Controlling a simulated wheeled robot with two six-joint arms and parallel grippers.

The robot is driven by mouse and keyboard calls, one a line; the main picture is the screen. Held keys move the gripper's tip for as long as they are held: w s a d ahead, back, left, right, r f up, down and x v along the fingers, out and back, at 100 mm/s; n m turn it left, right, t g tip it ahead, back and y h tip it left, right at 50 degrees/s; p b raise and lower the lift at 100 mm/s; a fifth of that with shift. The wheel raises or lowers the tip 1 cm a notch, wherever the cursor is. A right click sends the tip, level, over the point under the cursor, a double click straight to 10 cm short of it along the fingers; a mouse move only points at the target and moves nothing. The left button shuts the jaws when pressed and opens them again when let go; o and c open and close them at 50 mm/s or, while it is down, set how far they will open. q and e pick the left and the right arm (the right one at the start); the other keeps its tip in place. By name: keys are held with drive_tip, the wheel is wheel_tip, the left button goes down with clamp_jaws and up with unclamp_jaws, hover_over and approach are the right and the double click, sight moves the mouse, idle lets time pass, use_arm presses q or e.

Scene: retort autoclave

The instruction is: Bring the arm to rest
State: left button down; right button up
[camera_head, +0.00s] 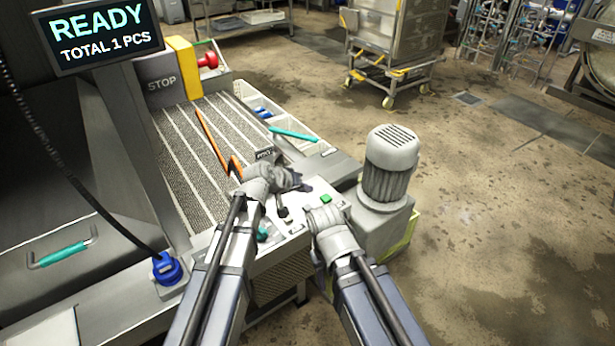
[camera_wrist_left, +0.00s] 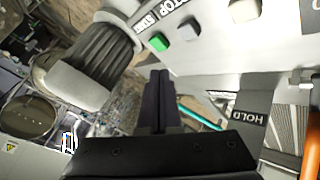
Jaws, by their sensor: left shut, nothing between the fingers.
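My left gripper (camera_head: 292,183) hangs over the white control panel (camera_head: 318,190) in the head view, its dark fingers pointing right. In the left wrist view the same gripper (camera_wrist_left: 158,100) has its two fingers together with nothing between them. The panel (camera_wrist_left: 215,60) fills the upper right of that view, with a green button (camera_wrist_left: 158,42) and a grey button (camera_wrist_left: 188,30) just beyond the fingertips. The green button also shows in the head view (camera_head: 326,198). My right arm's end (camera_head: 326,218) is beside the panel's right part; its fingers cannot be made out.
A grey motor (camera_head: 390,165) stands right of the panel. A ribbed conveyor bed (camera_head: 190,145) with an orange bar (camera_head: 212,140) lies behind. The READY screen (camera_head: 100,35) hangs at upper left. A wheeled cart (camera_head: 390,60) stands farther back. The floor at right is open.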

use_arm(q)
drive_tip(key=s+a+f+m+g+y, duration=0.1)
drive_tip(key=s+g+y, duration=0.1)
drive_tip(key=s, duration=0.6)
drive_tip(key=s+a+f+m+g+y+p, duration=0.1)
drive_tip(key=s+a+f+m+g+y, duration=0.1)
drive_tip(key=s, duration=0.7)
drive_tip(key=s+a+f+m+g+y, duration=0.1)
drive_tip(key=s+a+g+y, duration=0.1)
drive_tip(key=s, duration=0.6)
drive_tip(key=shift+s+a+f+g+y+p, duration=0.25)
drive_tip(key=shift+s+f+g+y+p, duration=0.15)
drive_tip(key=shift+g+y, duration=0.3)
